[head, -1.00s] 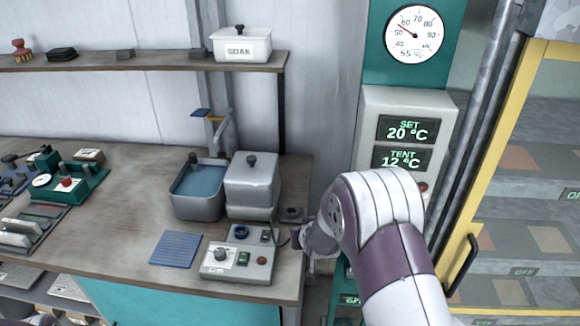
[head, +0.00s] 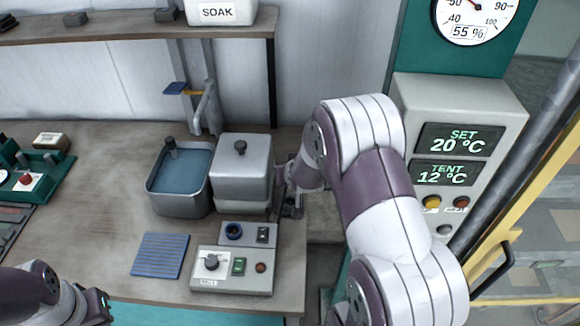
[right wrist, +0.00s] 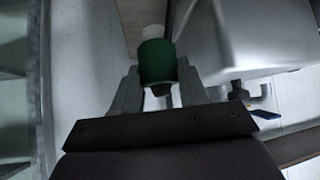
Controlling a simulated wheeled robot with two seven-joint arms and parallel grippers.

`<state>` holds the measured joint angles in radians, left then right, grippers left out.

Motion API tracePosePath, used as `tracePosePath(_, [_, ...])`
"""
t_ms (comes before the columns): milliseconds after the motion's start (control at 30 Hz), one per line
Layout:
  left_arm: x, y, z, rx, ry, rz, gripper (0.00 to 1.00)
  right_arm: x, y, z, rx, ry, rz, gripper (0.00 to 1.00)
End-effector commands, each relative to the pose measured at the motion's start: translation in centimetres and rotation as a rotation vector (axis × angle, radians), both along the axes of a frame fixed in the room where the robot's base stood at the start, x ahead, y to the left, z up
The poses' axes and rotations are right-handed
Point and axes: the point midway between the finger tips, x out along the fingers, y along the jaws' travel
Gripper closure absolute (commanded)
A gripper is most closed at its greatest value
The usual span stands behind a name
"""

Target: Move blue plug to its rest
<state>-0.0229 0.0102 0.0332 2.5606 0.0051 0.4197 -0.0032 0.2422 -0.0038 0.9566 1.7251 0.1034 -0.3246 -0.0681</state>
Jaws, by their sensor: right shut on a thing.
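My right gripper (head: 291,203) is at the right end of the bench, beside the lidded grey metal box (head: 242,175). In the right wrist view its fingers are shut on a green cylinder with a white end (right wrist: 158,62).
A water-filled basin (head: 160,207) stands left of the metal box, with a tap (head: 205,110) behind. A control box (head: 232,270) and a blue ribbed mat (head: 160,256) lie in front. A temperature cabinet (head: 413,95) stands to the right. The bench's middle left is clear.

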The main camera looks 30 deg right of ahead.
Motion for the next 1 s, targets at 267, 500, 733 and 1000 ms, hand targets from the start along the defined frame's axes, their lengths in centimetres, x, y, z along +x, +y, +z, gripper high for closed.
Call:
tracePosePath(267, [0.0,0.0,-0.8,0.0,-0.001,0.0,1.0,-0.3,0.0,-0.3,0.002,0.01,0.035,0.94])
tracePosePath(500, [0.0,0.0,-3.5,0.0,0.0,0.0,1.0,-0.3,0.1,-3.5,0.002,0.008,0.034,0.94])
tracePosePath(733, [0.0,0.0,-4.8,0.0,0.0,0.0,1.0,-0.3,0.1,-5.1,0.001,0.008,0.035,0.94])
tracePosePath(1000, [0.0,0.0,-4.8,0.0,0.0,0.0,1.0,-0.3,0.1,-5.3,0.001,0.008,0.035,0.94])
